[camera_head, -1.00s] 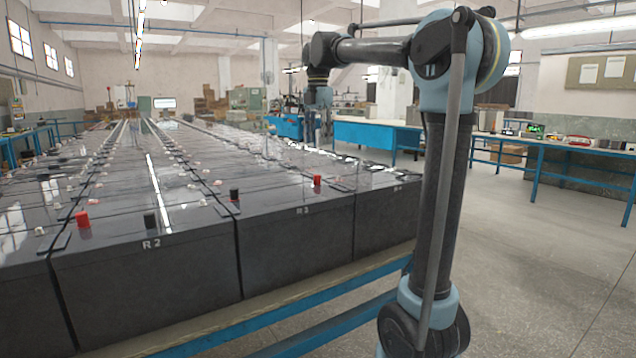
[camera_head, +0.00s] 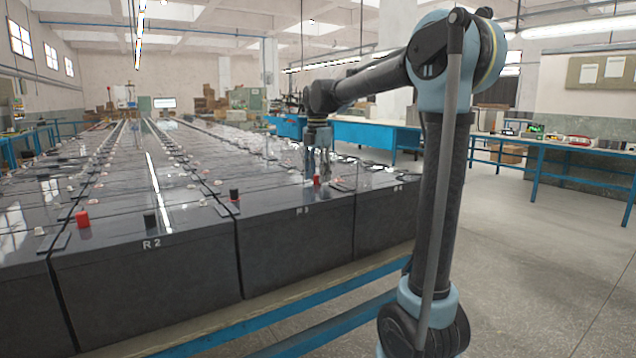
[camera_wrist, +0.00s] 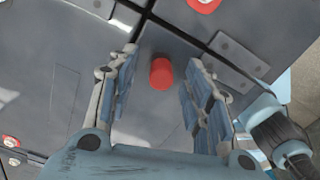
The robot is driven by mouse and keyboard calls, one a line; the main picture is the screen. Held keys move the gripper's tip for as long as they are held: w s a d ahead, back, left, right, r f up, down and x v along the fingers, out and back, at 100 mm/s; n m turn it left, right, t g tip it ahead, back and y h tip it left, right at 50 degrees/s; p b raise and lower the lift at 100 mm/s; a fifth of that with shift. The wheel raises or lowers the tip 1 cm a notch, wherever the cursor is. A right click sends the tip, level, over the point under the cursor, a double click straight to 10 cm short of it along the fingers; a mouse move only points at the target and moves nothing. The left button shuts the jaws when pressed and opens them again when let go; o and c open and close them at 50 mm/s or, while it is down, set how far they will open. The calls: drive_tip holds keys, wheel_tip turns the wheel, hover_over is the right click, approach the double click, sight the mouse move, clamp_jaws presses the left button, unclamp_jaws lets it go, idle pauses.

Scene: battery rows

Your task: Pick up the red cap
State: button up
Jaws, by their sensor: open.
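A small red cap (camera_wrist: 161,74) stands on a dark grey battery top. In the wrist view it lies between the two open fingers of my gripper (camera_wrist: 157,85), close to the level of their tips, with a gap on each side. In the head view the red cap (camera_head: 316,181) shows on the battery marked R3, just under my gripper (camera_head: 317,165). The gripper points down and holds nothing.
Black caps (camera_head: 234,194) and (camera_head: 150,221) stand on the nearby battery tops. Rows of batteries (camera_head: 140,268) fill the left on a blue-edged rack. A flat plate (camera_wrist: 237,62) lies right of the cap. Blue benches stand behind, and the floor at right is clear.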

sight(317, 175)
drive_tip(key=shift+f, duration=0.45)
drive_tip(key=c, duration=0.8)
drive_tip(key=shift+c, duration=0.2)
wheel_tip(317, 175, up, 10)
drive_tip(key=shift+c, duration=0.2)
clamp_jaws()
